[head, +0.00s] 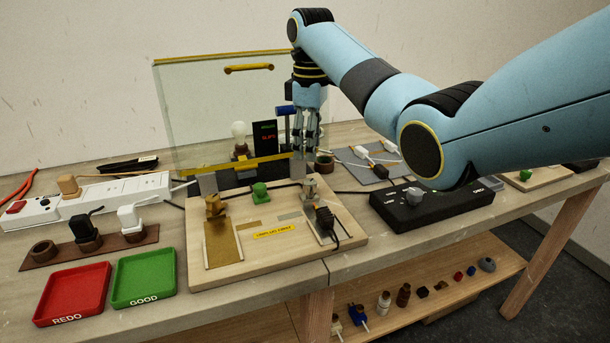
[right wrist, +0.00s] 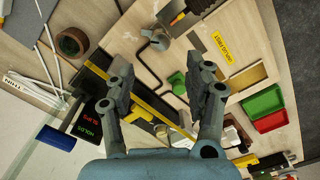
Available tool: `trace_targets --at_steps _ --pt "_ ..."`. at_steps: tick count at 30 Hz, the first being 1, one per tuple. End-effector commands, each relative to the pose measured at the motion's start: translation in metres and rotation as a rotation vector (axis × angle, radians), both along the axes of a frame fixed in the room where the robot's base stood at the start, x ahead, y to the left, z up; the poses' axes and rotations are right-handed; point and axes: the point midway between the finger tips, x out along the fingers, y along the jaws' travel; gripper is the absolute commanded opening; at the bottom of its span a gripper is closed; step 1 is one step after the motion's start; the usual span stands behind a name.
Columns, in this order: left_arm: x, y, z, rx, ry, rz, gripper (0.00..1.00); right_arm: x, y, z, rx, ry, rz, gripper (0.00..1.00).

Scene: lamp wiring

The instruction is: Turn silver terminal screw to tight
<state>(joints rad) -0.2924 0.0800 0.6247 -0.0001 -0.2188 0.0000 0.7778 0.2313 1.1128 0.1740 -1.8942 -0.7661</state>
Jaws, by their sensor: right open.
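The silver terminal (head: 309,188) stands at the back right of the wooden board (head: 345,250). In the right wrist view the silver terminal (right wrist: 158,41) shows beyond the fingertips, towards the top. Its screw is too small to tell whether it is tight. My right gripper (head: 306,143) points down above the silver terminal, apart from it, by the right edge of the clear shield (head: 205,110). In the right wrist view my right gripper (right wrist: 166,84) has its fingers spread with nothing between them. My left gripper is in neither view.
A black control box (head: 430,207) stands to the right. Red (head: 75,290) and green (head: 145,277) trays lie front left.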

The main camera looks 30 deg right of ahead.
Motion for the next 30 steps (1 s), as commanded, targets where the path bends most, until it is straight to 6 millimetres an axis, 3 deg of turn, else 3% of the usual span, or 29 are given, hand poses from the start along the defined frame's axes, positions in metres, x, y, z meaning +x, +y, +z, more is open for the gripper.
trace_targets --at_steps 6,13,18,25,30 --pt "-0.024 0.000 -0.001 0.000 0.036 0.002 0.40 -0.002 0.000 -0.045 0.001 0.006 -0.001 0.53" --pt "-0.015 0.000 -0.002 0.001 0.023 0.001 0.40 -0.001 0.000 -0.081 0.000 0.002 0.000 0.53" --pt "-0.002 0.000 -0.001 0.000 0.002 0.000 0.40 -0.001 0.000 -0.091 -0.001 0.001 0.001 0.53" --pt "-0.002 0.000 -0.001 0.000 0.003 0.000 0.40 -0.001 0.000 -0.092 -0.001 0.001 0.001 0.53" --pt "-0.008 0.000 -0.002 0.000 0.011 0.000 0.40 -0.001 0.000 -0.092 -0.001 0.001 0.000 0.34"
